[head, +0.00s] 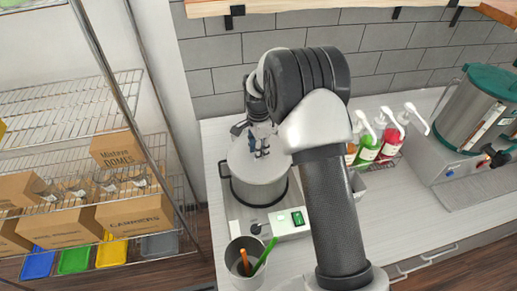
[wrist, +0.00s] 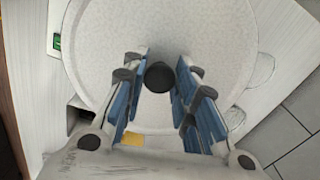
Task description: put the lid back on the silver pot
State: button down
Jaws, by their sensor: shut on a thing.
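The silver pot (head: 259,192) stands on a cooker base on the counter, left of my arm in the head view. The round pale lid (head: 243,170) covers its top; it fills much of the wrist view (wrist: 205,30). I cannot tell whether the lid rests on the rim or hangs just above it. My gripper (head: 259,150) points down over the lid. In the wrist view my gripper (wrist: 160,68) has its blue fingers on either side of the lid's black knob (wrist: 160,77), shut on it. Most of the pot's inside is hidden.
A cup with an orange and a green utensil (head: 247,270) stands in front of the cooker. Syrup pump bottles (head: 368,148) and a steel dispenser with a green lid (head: 468,108) stand to the right. A wire shelf with boxes (head: 128,212) is at left.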

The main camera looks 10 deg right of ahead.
jog(key=c, duration=1.2)
grip_release()
jog(key=shift+o, duration=0.6)
jog(key=o, duration=0.4)
jog(key=shift+c, duration=0.2)
jog(key=shift+r+p, duration=1.95)
jog(key=shift+r, duration=1.6)
grip_shut()
